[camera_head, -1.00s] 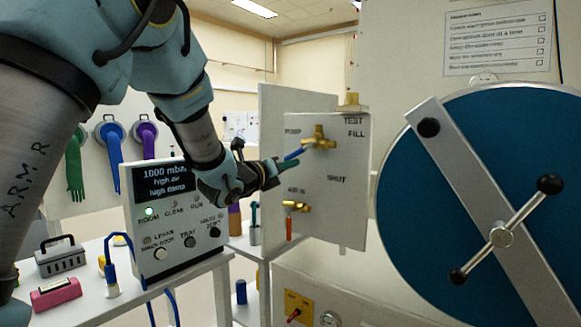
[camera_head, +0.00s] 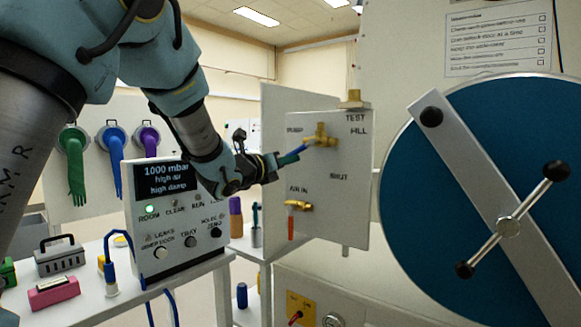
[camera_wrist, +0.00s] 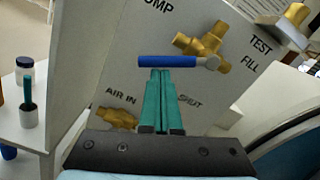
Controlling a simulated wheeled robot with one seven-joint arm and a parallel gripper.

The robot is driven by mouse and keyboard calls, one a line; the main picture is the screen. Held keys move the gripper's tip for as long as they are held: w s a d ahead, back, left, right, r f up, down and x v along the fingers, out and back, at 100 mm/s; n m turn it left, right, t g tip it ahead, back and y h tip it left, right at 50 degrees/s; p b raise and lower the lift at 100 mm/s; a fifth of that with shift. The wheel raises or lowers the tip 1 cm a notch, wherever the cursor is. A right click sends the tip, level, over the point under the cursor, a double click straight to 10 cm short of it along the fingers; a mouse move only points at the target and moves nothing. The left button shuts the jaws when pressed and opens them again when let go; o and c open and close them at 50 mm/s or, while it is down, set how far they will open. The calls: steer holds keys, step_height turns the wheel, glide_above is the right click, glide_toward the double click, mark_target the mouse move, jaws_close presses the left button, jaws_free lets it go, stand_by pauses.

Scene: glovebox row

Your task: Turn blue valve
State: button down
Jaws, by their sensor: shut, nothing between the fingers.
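The blue valve handle (camera_head: 291,157) sits on a brass fitting (camera_head: 320,137) beside the word PUMP on the grey panel. In the head view it slants down and left from the fitting. In the wrist view the blue handle (camera_wrist: 170,62) lies across the picture, left of its brass body (camera_wrist: 203,45). My gripper (camera_head: 274,163) is at the handle's outer end in the head view. In the wrist view its green fingers (camera_wrist: 162,74) are closed together and empty, tips at the handle's lower edge. I cannot tell whether they touch it.
An AIR IN valve (camera_head: 297,206) with a red handle is below on the same panel (camera_head: 335,215). A large blue round door (camera_head: 430,215) with a crossbar stands at right. A control box (camera_head: 175,215) and a pink block (camera_head: 53,291) are on the left table.

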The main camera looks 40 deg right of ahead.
steer(key=shift+w+m+b, duration=0.15)
steer(key=shift+m+b, duration=0.15)
steer(key=shift+b, duration=0.4)
steer(key=m+b, duration=0.1)
steer(key=b, duration=0.2)
steer(key=r+m+b, duration=0.1)
steer(key=m+b, duration=0.1)
steer(key=w+r+m+b, duration=0.1)
steer(key=b, duration=0.2)
steer(key=shift+w+a+r+m+b, duration=0.1)
steer(key=shift+a+r+m+b, duration=0.1)
steer(key=shift+m+b, duration=0.1)
steer(key=s+a+f+b, duration=0.2)
steer(key=a+f+b, duration=0.2)
steer(key=a+b, duration=0.3)
steer(key=v, duration=0.3)
steer(key=shift+a, duration=0.3)
steer(key=shift+f, duration=0.1)
